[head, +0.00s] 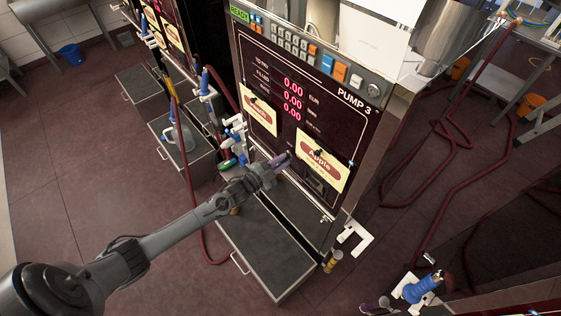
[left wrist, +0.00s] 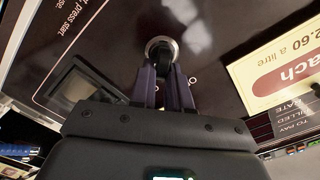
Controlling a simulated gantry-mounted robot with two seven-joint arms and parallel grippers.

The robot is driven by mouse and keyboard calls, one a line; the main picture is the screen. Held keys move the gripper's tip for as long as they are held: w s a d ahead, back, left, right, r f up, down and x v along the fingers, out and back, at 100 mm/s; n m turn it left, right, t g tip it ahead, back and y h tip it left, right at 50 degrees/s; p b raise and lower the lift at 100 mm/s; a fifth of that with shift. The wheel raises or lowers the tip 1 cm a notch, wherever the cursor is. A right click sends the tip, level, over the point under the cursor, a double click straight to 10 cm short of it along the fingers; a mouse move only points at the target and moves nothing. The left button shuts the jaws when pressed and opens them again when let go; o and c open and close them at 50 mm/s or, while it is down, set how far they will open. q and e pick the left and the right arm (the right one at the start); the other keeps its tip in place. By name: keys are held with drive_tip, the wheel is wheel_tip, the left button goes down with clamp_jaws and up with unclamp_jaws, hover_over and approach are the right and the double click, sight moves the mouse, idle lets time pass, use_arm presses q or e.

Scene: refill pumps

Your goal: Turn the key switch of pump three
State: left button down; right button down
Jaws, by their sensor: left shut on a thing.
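Pump three (head: 310,75) is the dark-fronted cabinet in the middle of the head view, with red digits reading 0.00 and the label PUMP 3. My left gripper (head: 281,160) is at the lower part of its front panel. In the left wrist view the key switch (left wrist: 153,44) is a round metal ring with a dark key or knob in it. The fingers of my left gripper (left wrist: 165,82) are closed on that dark part, one on each side. In the head view the gripper hides the switch. My right gripper is not in view.
Yellow price signs (head: 321,160) hang on the panel beside the gripper. A dark screen or slot (left wrist: 82,82) is close by in the wrist view. A grey drawer-like tray (head: 262,250) juts out below. Red hoses (head: 440,165) lie on the floor at right.

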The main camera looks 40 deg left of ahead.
use_arm(q)
drive_tip(key=shift+m, duration=1.1)
drive_tip(key=shift+d, duration=0.1)
drive_tip(key=shift+s+f, duration=0.1)
drive_tip(key=c, duration=1.5)
unclamp_jaws()
drive_tip(key=o, duration=0.3)
drive_tip(key=shift+o, duration=0.2)
drive_tip(key=s+a, duration=0.2)
drive_tip(key=s, duration=0.8)
drive_tip(key=shift+s, duration=0.25)
